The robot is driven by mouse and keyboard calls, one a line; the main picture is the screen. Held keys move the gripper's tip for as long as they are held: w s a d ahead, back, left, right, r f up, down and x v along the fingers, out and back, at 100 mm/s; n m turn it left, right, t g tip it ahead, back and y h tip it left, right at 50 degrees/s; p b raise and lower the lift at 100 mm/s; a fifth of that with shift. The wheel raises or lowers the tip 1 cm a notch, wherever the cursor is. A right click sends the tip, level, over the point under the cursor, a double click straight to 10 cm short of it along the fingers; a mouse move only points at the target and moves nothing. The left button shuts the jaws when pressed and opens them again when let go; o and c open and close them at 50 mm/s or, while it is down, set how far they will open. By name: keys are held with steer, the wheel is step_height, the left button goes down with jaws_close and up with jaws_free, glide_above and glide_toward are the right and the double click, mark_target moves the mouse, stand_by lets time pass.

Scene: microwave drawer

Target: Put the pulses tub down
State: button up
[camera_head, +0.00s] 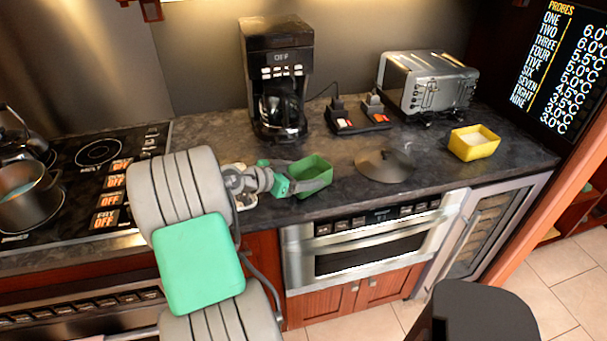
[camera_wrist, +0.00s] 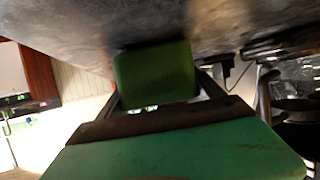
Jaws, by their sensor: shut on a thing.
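The pulses tub is the open green tub (camera_head: 313,176) in front of the coffee maker, near the front edge of the dark counter (camera_head: 225,135). My gripper (camera_head: 291,180) reaches in from the left and is shut on its near left side. In the wrist view the tub (camera_wrist: 155,75) sits between the two fingers of my gripper (camera_wrist: 160,90), against the counter surface (camera_wrist: 80,30). The tub looks upright and at or very close to the counter. I cannot tell whether its base touches. No label shows.
A black coffee maker (camera_head: 277,80) stands behind the tub. A round grey lid (camera_head: 383,166) lies to its right, then a yellow tub (camera_head: 474,143) with pale contents. A toaster (camera_head: 427,82) is at the back right. A pale dish (camera_head: 243,200) is partly hidden by my arm.

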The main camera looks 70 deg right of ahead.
steer(key=shift+f, duration=0.1)
steer(key=shift+f+b, duration=0.15)
steer(key=shift+b, duration=0.15)
steer(key=o, duration=1.6)
steer(key=shift+r+p, duration=0.35)
steer(key=shift+p, duration=0.05)
steer(key=shift+w+a, duration=0.3)
steer(key=b+v, duration=0.2)
steer(key=v, duration=0.9)
steer(key=shift+a, duration=0.1)
steer(key=shift+w, duration=0.1)
